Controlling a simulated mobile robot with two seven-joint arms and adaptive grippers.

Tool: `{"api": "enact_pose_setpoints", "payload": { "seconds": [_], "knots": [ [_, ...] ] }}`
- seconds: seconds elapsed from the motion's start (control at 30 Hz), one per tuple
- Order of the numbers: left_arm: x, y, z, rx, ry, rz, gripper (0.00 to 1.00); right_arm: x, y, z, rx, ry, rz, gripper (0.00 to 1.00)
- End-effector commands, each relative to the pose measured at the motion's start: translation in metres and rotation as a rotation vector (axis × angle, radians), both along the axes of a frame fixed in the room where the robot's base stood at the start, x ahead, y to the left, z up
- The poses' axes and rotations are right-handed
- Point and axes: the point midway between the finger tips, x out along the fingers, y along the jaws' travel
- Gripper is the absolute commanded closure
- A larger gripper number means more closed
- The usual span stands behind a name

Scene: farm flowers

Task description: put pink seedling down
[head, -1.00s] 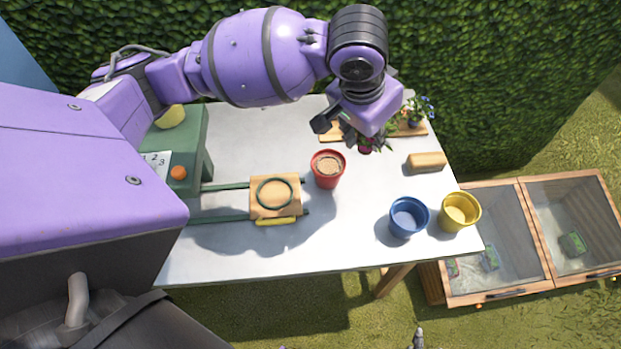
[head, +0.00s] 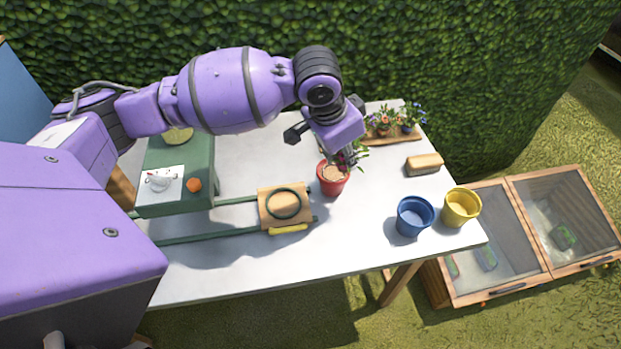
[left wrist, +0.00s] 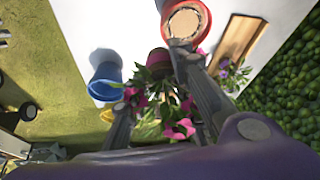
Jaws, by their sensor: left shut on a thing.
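My left gripper (head: 346,157) is shut on the pink seedling (head: 358,155), which hangs close above and behind the red pot (head: 331,187). In the left wrist view, the seedling's pink flowers and green leaves (left wrist: 183,130) show between the fingers, with its dark red root end (left wrist: 158,62) pointing away from me. The red pot (left wrist: 203,30), filled with brown soil, stands just beyond that root end. The seedling appears apart from the soil, but the arm partly hides it in the head view. My right gripper is not in view.
A blue pot (head: 415,218) and a yellow pot (head: 461,207) stand at the table's right front. A tan block (head: 424,164) lies behind them. A wooden tray (head: 405,138) holds other seedlings at the back. A wooden slide with a green ring (head: 270,217) lies left of the red pot.

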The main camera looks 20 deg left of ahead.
Motion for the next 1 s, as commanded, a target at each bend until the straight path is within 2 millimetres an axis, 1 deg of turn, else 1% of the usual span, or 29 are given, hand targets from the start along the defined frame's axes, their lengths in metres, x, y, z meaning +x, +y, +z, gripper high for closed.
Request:
{"api": "enact_pose_setpoints", "payload": {
  "seconds": [0.03,0.1,0.2,0.3,0.53,0.73,0.8,1.0],
  "knots": [
    [0.011,0.009,-0.006,0.002,-0.001,0.006,0.97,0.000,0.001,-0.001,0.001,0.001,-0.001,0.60],
    [0.018,0.015,-0.023,0.001,0.003,0.004,0.97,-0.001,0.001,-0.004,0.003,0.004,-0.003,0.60],
    [0.028,0.023,-0.039,0.001,0.002,0.002,0.97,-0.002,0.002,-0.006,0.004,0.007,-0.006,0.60],
    [0.035,0.028,-0.048,0.000,0.000,0.001,0.97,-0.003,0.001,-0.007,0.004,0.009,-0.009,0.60],
    [0.043,0.034,-0.059,0.000,-0.001,0.001,0.97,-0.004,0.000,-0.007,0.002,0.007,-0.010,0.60],
    [0.045,0.035,-0.088,-0.001,-0.002,0.000,0.97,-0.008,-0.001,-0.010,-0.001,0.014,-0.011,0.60],
    [0.046,0.036,-0.092,0.000,-0.004,0.001,0.97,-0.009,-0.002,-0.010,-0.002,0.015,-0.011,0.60],
    [0.046,0.036,-0.091,0.000,-0.005,0.000,0.97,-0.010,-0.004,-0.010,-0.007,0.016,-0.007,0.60]
  ]
}}
